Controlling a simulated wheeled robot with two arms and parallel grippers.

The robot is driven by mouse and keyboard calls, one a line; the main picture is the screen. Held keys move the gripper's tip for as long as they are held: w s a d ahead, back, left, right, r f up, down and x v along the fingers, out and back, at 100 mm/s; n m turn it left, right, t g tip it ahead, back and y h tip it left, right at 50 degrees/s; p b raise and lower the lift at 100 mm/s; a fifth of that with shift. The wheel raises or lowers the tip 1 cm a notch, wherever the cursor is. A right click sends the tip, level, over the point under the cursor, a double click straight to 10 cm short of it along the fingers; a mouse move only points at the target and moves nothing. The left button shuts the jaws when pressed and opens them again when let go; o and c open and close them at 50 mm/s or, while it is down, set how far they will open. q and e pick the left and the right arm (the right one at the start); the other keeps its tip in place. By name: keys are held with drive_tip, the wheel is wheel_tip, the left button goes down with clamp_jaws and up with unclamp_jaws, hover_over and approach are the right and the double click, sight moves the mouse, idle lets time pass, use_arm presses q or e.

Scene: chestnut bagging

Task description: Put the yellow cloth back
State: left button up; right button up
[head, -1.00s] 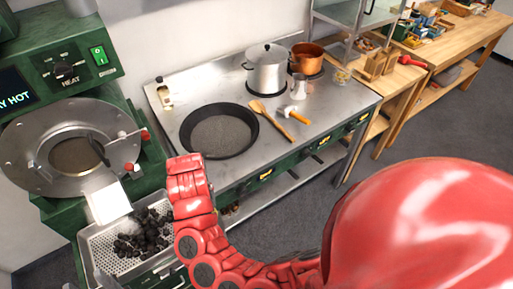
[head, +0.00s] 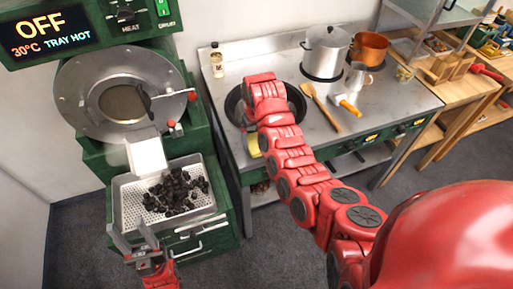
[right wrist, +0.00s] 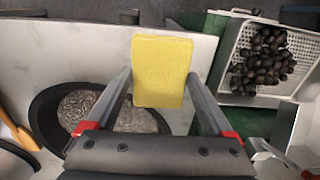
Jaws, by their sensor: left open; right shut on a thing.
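The yellow cloth (right wrist: 161,62) is a flat rectangle held between the fingers of my right gripper (right wrist: 160,84) in the right wrist view. In the head view only a small part of the cloth (head: 252,145) shows, by the stove's front edge; my right arm covers much of the pan there. Whether the cloth touches the stove edge I cannot tell. My left gripper (head: 134,238) is open and empty at the lower left, just in front of the roaster's perforated tray (head: 128,190).
The green roaster (head: 100,160) reads OFF, 30°C, TRAY HOT; dark chestnuts (head: 175,192) lie in its tray. On the stove (head: 290,85) are the black pan (head: 234,106), a steel pot (head: 326,50), a copper pot (head: 369,47), a wooden spoon (head: 320,105) and an orange-handled tool (head: 348,105).

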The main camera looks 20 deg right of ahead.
sight(256, 142)
drive_tip(key=shift+d+f+p, duration=0.1)
drive_tip(key=shift+p, duration=0.2)
wheel_tip(256, 142, down, 3)
drive_tip(key=shift+r+p, duration=0.1)
drive_tip(key=shift+p, duration=0.75)
drive_tip(key=shift+f, duration=0.25)
drive_tip(key=shift+f, duration=0.1)
drive_tip(key=o, duration=0.9)
drive_tip(key=shift+w+r, duration=0.1)
drive_tip(key=shift+r, duration=0.1)
